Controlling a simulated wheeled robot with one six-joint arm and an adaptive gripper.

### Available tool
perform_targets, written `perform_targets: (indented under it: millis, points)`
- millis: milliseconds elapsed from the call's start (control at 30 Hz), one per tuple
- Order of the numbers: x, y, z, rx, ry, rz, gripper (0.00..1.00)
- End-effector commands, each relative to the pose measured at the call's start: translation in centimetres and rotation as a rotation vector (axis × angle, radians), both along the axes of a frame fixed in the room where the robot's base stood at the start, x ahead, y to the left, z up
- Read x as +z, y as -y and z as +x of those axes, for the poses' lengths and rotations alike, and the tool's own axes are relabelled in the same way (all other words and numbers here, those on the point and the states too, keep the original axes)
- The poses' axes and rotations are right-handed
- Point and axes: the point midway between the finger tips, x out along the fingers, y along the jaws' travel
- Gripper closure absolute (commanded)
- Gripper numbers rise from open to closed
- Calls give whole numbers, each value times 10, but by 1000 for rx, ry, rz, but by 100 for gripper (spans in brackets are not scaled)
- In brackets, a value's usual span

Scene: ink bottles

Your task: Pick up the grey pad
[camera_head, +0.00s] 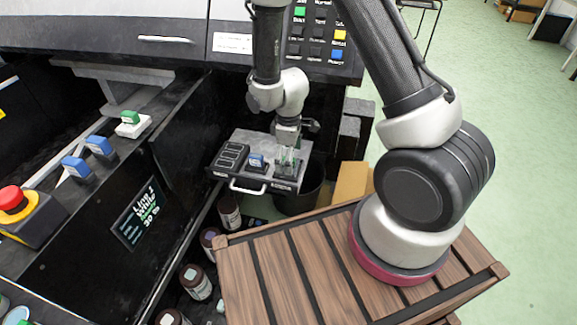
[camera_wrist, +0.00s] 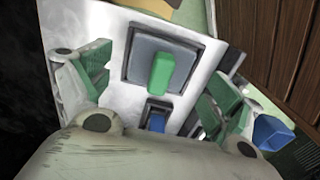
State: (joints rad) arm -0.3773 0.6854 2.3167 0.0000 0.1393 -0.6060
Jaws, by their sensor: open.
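In the wrist view, a grey square pad (camera_wrist: 138,55) with a green block-shaped handle on top sits on a light metal tray (camera_wrist: 110,25). My gripper (camera_wrist: 155,88) is open, with one green-faced finger on each side of the picture and the pad between and beyond them. Nothing is held. In the head view, my gripper (camera_head: 288,158) points down over the right end of the small tray (camera_head: 235,182), and its fingers largely hide the pad there.
A blue-handled pad (camera_head: 257,162) stands beside my gripper on the tray, with dark slots (camera_head: 231,158) to its left. More handled pads (camera_head: 98,147) and a red button (camera_head: 13,198) are on the left. Brown bottles (camera_head: 229,212) stand below the tray. A black bin (camera_head: 300,197) is beneath it.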

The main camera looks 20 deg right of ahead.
Motion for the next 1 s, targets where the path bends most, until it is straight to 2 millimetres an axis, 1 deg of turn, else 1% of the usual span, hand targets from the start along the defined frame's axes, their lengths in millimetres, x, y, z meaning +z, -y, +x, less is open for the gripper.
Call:
perform_targets:
  millis: [33, 133, 400, 467, 600, 667, 700, 1000]
  points:
    - [-8, 0, -1, 0, -3, -1, 8]
    - [-18, 0, 0, -1, -2, -1, 8]
    - [-21, 0, 0, -1, 1, 1, 8]
    - [-21, 0, 0, -1, 0, 0, 19]
    - [-21, 0, 0, -1, 0, 0, 44]
    - [-21, 0, 0, -1, 0, 0, 55]
    - [-21, 0, 0, -2, 0, 0, 58]
    - [-19, 0, 0, -2, 0, 0, 58]
